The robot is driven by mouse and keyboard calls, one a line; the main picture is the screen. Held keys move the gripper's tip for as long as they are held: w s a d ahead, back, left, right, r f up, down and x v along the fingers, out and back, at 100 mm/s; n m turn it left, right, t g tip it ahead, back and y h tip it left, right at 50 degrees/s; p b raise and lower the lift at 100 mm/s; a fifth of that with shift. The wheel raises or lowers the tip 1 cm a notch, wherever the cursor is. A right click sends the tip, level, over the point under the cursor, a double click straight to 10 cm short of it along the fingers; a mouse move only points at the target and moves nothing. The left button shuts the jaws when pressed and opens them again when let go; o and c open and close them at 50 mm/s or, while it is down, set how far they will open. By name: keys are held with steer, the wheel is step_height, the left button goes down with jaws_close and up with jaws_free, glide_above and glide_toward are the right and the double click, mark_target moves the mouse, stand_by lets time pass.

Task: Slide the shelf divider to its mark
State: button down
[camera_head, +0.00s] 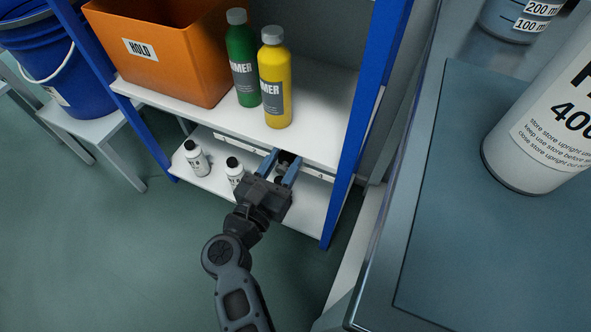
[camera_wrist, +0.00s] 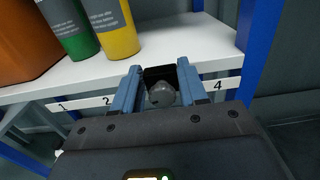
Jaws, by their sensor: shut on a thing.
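The shelf divider shows as a dark piece (camera_head: 285,157) with a rounded grey knob (camera_wrist: 161,95) between the fingers of my gripper (camera_head: 281,163). My gripper, which also shows in the wrist view (camera_wrist: 160,82), is shut on the divider at the front edge of the blue-posted rack. Most of the divider is hidden behind the fingers and under the upper shelf. A white number strip (camera_wrist: 88,104) runs along the rack front. It shows 1 and 2 left of my gripper and 4 right of it; the stretch between is covered by my gripper.
Two small white bottles with black caps, one farther left (camera_head: 197,160) and one nearer my gripper (camera_head: 235,172), stand on the lower shelf. An orange bin (camera_head: 180,60), a green bottle (camera_head: 242,60) and a yellow bottle (camera_head: 275,85) stand above. A blue post (camera_head: 365,110) rises at right.

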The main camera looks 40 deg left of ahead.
steer(key=shift+s+a, duration=0.1)
steer(key=shift+a, duration=0.3)
steer(key=c, duration=0.6)
jaws_free()
steer(key=p+v, duration=0.2)
steer(key=v, duration=0.5)
steer(key=shift+s+d, duration=0.15)
steer(key=shift+s, duration=0.25)
